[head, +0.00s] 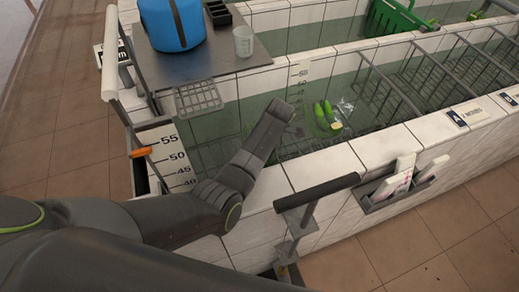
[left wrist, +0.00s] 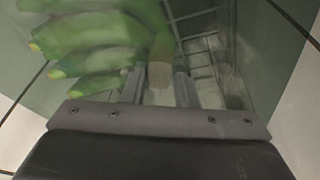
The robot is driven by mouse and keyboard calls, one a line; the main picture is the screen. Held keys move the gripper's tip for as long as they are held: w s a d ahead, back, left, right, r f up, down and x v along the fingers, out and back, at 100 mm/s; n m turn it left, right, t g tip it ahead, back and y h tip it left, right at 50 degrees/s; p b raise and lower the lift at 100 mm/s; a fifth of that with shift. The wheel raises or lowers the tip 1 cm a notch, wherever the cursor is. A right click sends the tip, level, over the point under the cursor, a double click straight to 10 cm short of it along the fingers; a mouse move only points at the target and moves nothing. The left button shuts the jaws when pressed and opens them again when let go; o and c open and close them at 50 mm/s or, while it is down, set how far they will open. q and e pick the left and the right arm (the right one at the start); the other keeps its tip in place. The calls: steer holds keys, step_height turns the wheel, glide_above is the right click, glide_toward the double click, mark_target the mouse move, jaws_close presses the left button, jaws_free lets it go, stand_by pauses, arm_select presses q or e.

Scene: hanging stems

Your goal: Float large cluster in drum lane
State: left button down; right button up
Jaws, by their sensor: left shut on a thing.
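A cluster of green bananas (left wrist: 85,45) with yellowish tips fills the upper left of the left wrist view. My left gripper (left wrist: 160,82) is shut on its stem end, and the fruit spreads to the left of the fingers. In the head view, my left arm reaches over the near tank wall into the drum lane, and the gripper's fingers are hard to make out there. Green bananas (head: 322,112) show at the water just right of the arm's end. I cannot tell how deep they sit. My right gripper is not in view.
Wire racks (head: 385,100) divide the lane to the right. A depth scale (head: 172,158) stands at the left end. A metal table (head: 215,55) holds a blue drum (head: 172,22) and a clear beaker (head: 243,40). A green crate (head: 397,16) sits in the far lane. A black-gripped handle (head: 316,191) rises before the tiled wall.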

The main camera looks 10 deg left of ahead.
arm_select(q)
steer(key=c, duration=1.1)
jaws_free()
steer(key=shift+o, duration=0.2)
steer(key=shift+s+f, duration=0.1)
steer(key=shift+s, duration=0.05)
steer(key=p+v, duration=0.4)
steer(key=v, duration=1.3)
steer(key=shift+r, duration=0.35)
steer(key=shift+r, duration=0.1)
